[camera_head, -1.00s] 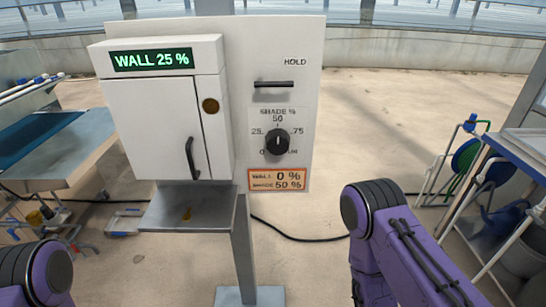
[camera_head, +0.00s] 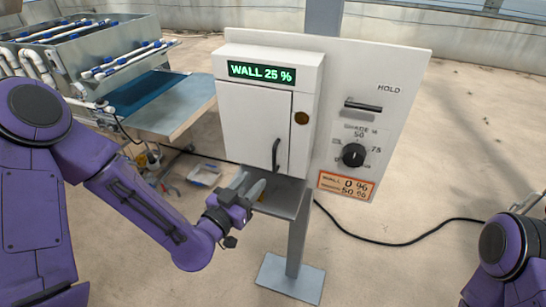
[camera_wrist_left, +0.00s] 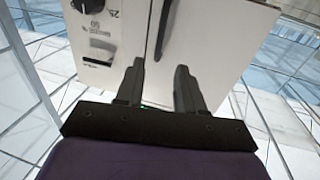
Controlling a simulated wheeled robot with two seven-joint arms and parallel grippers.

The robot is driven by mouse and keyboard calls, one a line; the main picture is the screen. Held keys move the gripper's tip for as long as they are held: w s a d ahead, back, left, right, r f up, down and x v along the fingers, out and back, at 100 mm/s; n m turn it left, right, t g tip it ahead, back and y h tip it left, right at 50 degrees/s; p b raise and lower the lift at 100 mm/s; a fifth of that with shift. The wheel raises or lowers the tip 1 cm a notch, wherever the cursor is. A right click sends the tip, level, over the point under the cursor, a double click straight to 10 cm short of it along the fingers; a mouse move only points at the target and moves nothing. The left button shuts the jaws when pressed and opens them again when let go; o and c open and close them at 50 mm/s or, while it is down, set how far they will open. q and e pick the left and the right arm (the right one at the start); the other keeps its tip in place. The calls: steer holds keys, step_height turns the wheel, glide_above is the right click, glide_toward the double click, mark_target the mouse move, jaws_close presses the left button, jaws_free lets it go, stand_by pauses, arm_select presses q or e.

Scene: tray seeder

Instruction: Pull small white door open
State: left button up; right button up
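The small white door (camera_head: 250,130) is shut on the front of a white box under the green "WALL 25 %" display. Its dark upright handle (camera_head: 276,155) is on the door's right side. My left gripper (camera_head: 250,186) is just below and left of the handle, in front of the door's lower edge. In the left wrist view its two fingers (camera_wrist_left: 159,82) are apart with nothing between them. The handle (camera_wrist_left: 163,30) shows beyond the fingertips, roughly in line with the gap. My right arm shows at lower right, but its gripper is out of the picture.
A grey shelf (camera_head: 285,198) juts out below the door, close to my left gripper. The panel (camera_head: 400,70) at right carries a HOLD slot (camera_head: 362,106) and a black dial (camera_head: 353,155). A post with a base plate (camera_head: 290,279) stands below. A black cable (camera_head: 400,242) lies on the floor.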

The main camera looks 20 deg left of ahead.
mark_target(274, 160)
arm_select(q)
steer(key=b+x, duration=0.2)
steer(key=x, duration=0.1)
steer(key=b+x, duration=0.2)
steer(key=x, duration=0.1)
steer(key=b+x, duration=0.2)
steer(key=x, duration=0.2)
steer(key=shift+d+f+b, duration=0.1)
steer(key=shift+f+b, duration=0.25)
steer(key=shift+c, duration=0.3)
